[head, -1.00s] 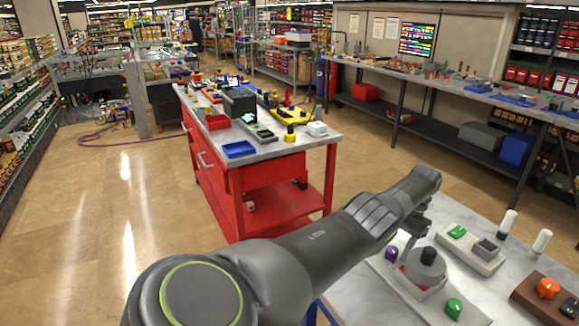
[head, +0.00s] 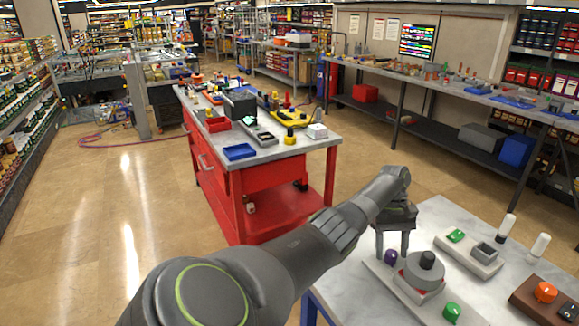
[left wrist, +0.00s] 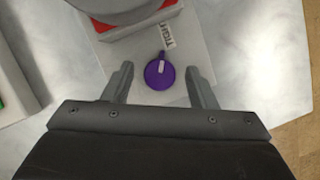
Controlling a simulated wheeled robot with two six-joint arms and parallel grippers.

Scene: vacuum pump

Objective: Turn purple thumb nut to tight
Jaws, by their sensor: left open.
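The purple thumb nut (left wrist: 159,74) sits on a pale base plate, with a small pointer tab toward a printed label (left wrist: 166,37) that seems to read TIGHT, though I cannot be sure. It also shows in the head view (head: 390,257). My left gripper (left wrist: 159,84) is open above it, one finger on each side in the wrist view. In the head view the left gripper (head: 392,254) points down over the nut; I cannot tell whether the fingers touch it. The grey pump body (head: 425,270) with a red ring stands beside the nut. My right gripper is not in view.
A green knob (head: 451,311) sits on the same plate. A tray with a green part and grey block (head: 484,251), two white-topped posts (head: 506,226) and a brown box with an orange knob (head: 545,292) stand to the right. A red workbench (head: 270,190) stands behind.

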